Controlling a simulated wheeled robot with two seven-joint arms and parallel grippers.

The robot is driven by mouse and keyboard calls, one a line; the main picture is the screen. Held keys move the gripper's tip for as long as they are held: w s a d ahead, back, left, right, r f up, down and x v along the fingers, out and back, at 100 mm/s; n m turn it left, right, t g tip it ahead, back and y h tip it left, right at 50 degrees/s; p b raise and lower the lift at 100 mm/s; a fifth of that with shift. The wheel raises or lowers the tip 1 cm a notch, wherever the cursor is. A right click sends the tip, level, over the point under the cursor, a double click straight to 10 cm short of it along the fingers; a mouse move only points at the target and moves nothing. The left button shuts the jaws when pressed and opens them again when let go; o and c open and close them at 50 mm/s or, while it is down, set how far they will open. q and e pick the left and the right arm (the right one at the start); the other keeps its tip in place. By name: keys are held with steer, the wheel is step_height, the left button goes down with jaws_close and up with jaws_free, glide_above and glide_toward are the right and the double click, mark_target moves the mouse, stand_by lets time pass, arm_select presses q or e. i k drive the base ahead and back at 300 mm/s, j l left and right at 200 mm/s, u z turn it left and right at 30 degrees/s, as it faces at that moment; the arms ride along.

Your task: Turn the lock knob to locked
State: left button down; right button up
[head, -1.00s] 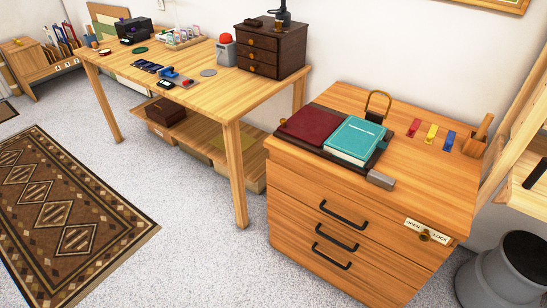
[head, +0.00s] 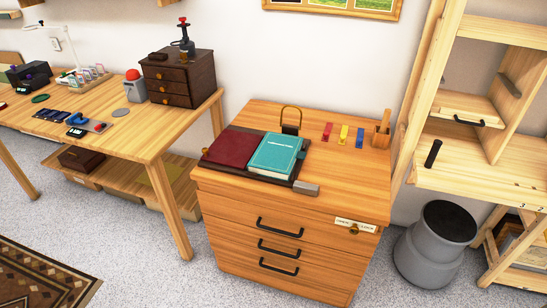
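The lock knob (head: 354,230) is a small brass-coloured knob at the upper right of the wooden drawer cabinet's (head: 230,235) front. A white label (head: 345,223) lies just above it, with words at its left and right ends that are too small to read clearly now. Which way the knob points is too small to tell. The cabinet front has several black bar handles, and its drawers look closed. Neither of my grippers shows in the head view.
A grey bin (head: 424,262) stands at the right, beside a wooden shelf unit (head: 470,178). A wooden table (head: 135,140) stands left.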

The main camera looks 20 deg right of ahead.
mark_target(354, 230)
steer(key=z, duration=1.25)
